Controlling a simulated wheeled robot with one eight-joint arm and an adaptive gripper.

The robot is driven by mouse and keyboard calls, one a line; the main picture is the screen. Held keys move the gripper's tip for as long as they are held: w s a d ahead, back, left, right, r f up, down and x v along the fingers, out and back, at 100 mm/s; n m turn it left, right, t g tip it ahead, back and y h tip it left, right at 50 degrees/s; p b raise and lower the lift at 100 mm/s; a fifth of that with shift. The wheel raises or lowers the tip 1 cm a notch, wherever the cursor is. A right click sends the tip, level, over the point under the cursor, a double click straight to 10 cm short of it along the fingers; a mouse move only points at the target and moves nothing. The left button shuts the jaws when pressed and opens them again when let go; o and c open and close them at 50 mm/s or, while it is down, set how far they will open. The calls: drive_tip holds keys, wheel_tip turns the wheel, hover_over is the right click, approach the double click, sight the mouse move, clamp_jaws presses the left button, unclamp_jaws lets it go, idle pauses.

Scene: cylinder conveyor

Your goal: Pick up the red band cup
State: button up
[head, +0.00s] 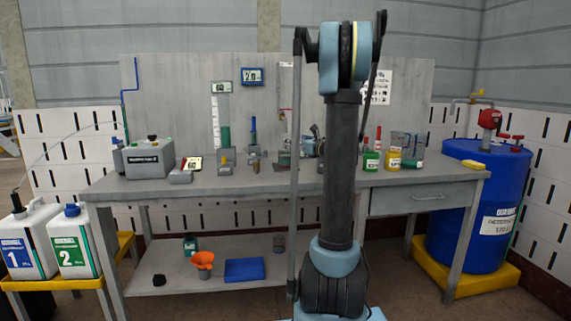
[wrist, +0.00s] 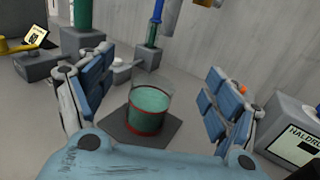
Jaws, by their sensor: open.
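The red band cup (wrist: 149,106) stands upright in the middle of the wrist view. My gripper (wrist: 158,75) is open, with one blue-padded finger to the left of the cup and one to the right. A gap shows between the cup and each finger, so nothing is held. In the head view my gripper (head: 312,142) is over the bench, partly hidden behind my arm. I cannot make out the cup clearly there.
In the wrist view, a grey block with a green cylinder (wrist: 84,38) and another with a blue-topped tool (wrist: 150,50) stand beyond the cup. A labelled grey box (wrist: 292,130) is close to the right finger. Several bottles (head: 393,158) stand on the bench (head: 240,181) at right.

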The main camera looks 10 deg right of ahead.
sight(285, 153)
wheel_tip(285, 153, down, 8)
drive_tip(key=shift+x, duration=3.8)
drive_tip(key=shift+d, duration=0.1)
drive_tip(key=c, duration=1.7)
drive_tip(key=shift+c, duration=0.2)
drive_tip(key=shift+r, duration=0.1)
drive_tip(key=shift+r, duration=0.45)
drive_tip(key=r, duration=0.2)
drive_tip(key=shift+s+d+r, duration=0.15)
drive_tip(key=shift+s+r, duration=0.1)
drive_tip(key=shift+r, duration=0.1)
drive_tip(key=v, duration=3.1)
drive_tip(key=shift+s, duration=0.15)
drive_tip(key=shift+d+f, duration=0.1)
